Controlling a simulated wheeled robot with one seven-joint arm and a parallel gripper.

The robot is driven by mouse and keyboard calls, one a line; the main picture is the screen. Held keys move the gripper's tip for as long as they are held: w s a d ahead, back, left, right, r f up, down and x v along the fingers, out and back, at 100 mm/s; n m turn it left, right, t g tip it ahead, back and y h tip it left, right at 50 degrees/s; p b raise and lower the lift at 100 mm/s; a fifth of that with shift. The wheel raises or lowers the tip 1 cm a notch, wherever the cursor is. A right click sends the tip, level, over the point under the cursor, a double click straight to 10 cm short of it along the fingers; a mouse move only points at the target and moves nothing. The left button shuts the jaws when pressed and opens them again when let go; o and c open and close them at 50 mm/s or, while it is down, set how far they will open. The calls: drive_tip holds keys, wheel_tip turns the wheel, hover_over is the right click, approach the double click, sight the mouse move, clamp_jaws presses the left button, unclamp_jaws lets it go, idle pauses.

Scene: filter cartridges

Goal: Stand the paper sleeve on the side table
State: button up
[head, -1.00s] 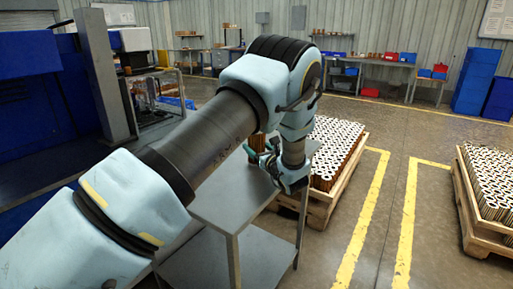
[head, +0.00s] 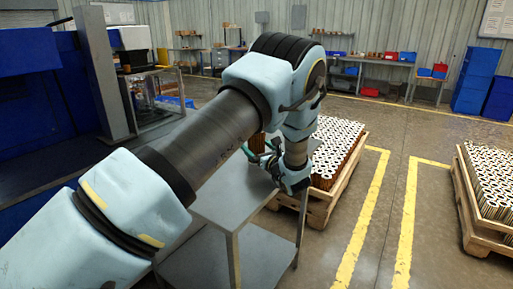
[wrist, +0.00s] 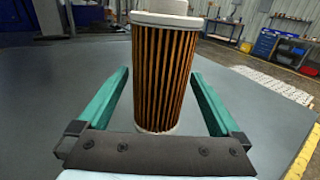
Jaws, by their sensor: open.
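The paper sleeve, a cylinder of pleated brown paper with pale end caps (wrist: 165,70), stands upright on the grey side table (wrist: 85,85). In the head view a part of the sleeve (head: 257,142) shows behind my arm, at the table's far side. My gripper (wrist: 160,75) is open, with one green finger on each side of the sleeve. Gaps show between the fingers and the sleeve in the wrist view. In the head view my gripper (head: 262,155) is low over the table top (head: 225,205), partly hidden by my wrist.
A pallet of cartridges (head: 335,150) stands close behind the table, another (head: 490,190) at the right. Open floor with yellow lines lies between them.

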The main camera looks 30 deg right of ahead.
drive_tip(key=s+b, duration=0.2)
drive_tip(key=s, duration=0.8)
drive_tip(key=shift+a, duration=0.1)
